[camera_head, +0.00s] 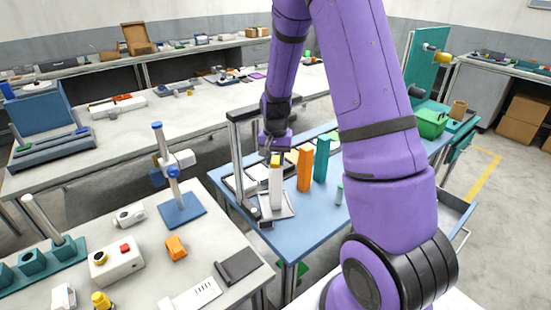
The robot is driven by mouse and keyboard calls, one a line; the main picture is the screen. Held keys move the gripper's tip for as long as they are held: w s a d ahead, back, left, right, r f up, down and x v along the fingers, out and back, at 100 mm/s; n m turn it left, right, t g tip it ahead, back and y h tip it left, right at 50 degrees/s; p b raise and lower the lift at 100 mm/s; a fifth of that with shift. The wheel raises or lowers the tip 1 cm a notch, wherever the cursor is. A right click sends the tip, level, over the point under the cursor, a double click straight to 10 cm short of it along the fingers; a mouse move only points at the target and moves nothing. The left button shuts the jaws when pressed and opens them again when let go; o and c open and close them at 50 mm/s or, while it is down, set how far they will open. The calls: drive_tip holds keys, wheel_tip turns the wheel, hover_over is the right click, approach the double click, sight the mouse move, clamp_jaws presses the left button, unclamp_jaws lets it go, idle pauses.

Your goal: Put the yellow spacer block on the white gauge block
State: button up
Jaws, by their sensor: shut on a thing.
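The white gauge block (275,188) stands upright on a pale plate on the blue table. The small yellow spacer block (275,160) is right at the top of the white block in this view. My gripper (273,151) points down from the purple arm and is shut on the yellow spacer block. The fingers are small and partly hidden, and I cannot tell whether the yellow block touches the white one or is slightly above it.
An orange block (304,169) and a teal block (321,158) stand upright just right of the white block. A small grey-green cylinder (339,194) stands further right. The blue table's front (300,232) is clear.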

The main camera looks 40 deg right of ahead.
drive_tip(key=shift+f, duration=0.15)
drive_tip(key=o, duration=0.9)
drive_tip(key=shift+o, duration=0.2)
wheel_tip(320, 180, up, 12)
drive_tip(key=f, duration=0.1)
wheel_tip(320, 180, up, 9)
drive_tip(key=n+t, duration=0.1)
drive_tip(key=n, duration=0.1)
hover_over(275, 160)
drive_tip(key=s+a, duration=0.4)
drive_tip(key=s, duration=0.1)
drive_tip(key=s+a+r+n+t, duration=0.2)
drive_tip(key=s+a+r+n, duration=0.1)
drive_tip(key=s, duration=0.8)
drive_tip(key=s+a+r+n+t, duration=0.2)
drive_tip(key=s+a+r, duration=0.4)
drive_tip(key=s, duration=0.4)
drive_tip(key=shift+s+r+n, duration=0.4)
drive_tip(key=shift+r+n, duration=0.05)
drive_tip(key=shift+n, duration=0.35)
